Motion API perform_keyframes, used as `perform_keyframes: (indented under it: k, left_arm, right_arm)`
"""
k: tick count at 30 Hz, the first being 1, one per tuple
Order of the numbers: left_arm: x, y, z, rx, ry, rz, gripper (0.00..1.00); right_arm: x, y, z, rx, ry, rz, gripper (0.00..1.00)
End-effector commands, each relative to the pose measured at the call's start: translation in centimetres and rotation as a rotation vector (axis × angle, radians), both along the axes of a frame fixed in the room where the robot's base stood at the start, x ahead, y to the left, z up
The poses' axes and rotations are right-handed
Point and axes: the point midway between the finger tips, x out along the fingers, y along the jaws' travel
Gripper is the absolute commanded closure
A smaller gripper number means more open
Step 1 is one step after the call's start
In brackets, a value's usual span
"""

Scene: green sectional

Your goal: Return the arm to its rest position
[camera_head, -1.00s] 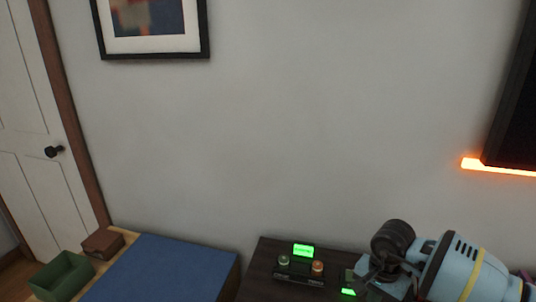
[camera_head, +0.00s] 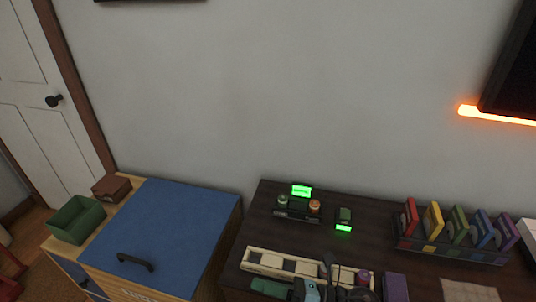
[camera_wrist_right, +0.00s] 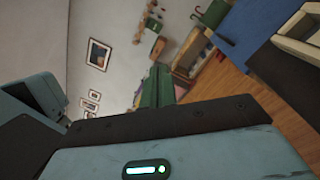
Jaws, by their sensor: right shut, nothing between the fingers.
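My right gripper (camera_head: 268,288) is low in the head view, at the bottom edge, with its green fingers pointing left and its pale blue body to their right. In the right wrist view its green fingers (camera_wrist_right: 158,88) are together with nothing between them. It is in front of a long cream tray (camera_head: 262,267) on the dark table (camera_head: 375,262); whether it touches the tray or table I cannot tell. Most of my right arm is out of the head view. My left gripper is not in view.
The dark table also bears a rack (camera_head: 455,251) of coloured cases, a small device with a green screen (camera_head: 301,191), and purple items (camera_head: 395,287). A blue-topped cabinet (camera_head: 175,222) stands left, with a green box (camera_head: 77,219) and a brown box (camera_head: 111,187) beside it.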

Motion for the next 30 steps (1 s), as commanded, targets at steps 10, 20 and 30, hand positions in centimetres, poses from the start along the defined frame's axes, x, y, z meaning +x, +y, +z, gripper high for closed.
perform_keyframes:
  k: [10,20,30]
  left_arm:
    - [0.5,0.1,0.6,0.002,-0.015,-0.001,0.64]
    - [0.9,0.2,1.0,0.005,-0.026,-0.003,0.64]
    - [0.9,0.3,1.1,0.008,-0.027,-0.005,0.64]
  right_arm:
    - [-0.6,-8.3,-5.5,0.609,0.99,-0.56,1.0]
    - [-11.5,-18.0,-17.1,1.189,1.814,-1.093,1.0]
    - [-19.0,-20.8,-20.8,1.448,2.093,-1.325,1.0]
